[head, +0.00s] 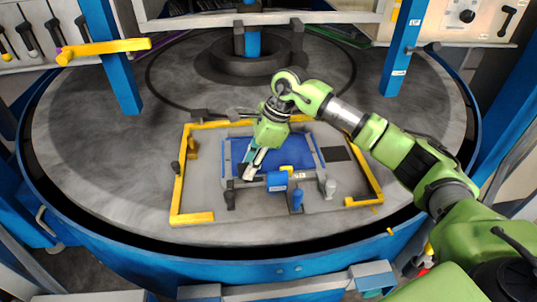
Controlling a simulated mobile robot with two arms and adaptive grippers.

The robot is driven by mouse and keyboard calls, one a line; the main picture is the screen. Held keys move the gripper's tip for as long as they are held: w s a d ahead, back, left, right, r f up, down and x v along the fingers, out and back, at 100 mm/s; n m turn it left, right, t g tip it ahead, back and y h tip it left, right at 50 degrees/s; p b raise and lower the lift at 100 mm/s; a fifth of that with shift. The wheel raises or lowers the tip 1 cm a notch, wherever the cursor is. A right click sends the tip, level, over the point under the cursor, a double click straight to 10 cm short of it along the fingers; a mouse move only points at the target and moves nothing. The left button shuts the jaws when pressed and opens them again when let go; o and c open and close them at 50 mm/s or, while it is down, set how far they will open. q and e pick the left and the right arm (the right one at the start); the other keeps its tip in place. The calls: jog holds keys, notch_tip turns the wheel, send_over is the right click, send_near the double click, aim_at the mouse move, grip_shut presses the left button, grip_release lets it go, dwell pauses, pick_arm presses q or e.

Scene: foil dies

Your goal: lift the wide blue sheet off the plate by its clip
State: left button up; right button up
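The wide blue sheet (289,152) lies flat on the grey plate (215,150), inside a yellow frame. My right gripper (251,172) points down over the sheet's left part and hides some of it. A blue block (277,182) with a small yellow and white piece sits at the sheet's front edge, just right of the fingertips. I cannot tell which part is the clip. My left gripper is not in view.
The yellow frame (178,190) surrounds the plate on the round grey table (110,160). A blue peg (296,200) and a grey post (330,188) stand at the front. Blue uprights (402,45) rise behind. The table's left part is clear.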

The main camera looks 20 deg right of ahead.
grip_shut()
jog(key=shift+r, duration=0.15)
